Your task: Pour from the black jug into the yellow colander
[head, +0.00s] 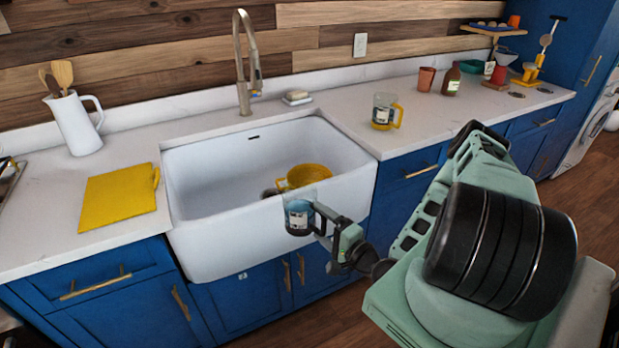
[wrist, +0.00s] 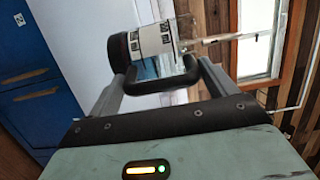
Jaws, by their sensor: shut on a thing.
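The black jug (head: 298,216), a clear vessel with a printed label and black handle, is held in front of the sink's front wall and looks about upright. My gripper (head: 322,222) is shut on its handle; the wrist view shows the black handle (wrist: 165,86) between the two fingers and part of the jug (wrist: 156,40) beyond. In the head view, bluish contents show in the jug. The yellow colander (head: 308,173) sits inside the white sink, behind and slightly right of the jug. Its lower front is hidden by the sink's front wall.
The white sink (head: 205,225) has a tall tap (head: 243,75) behind. A clear jug with a yellow handle (head: 383,110) stands on the right counter. A yellow board (head: 118,198) and white pitcher (head: 76,125) are at left. A dark round item (head: 270,192) lies beside the colander.

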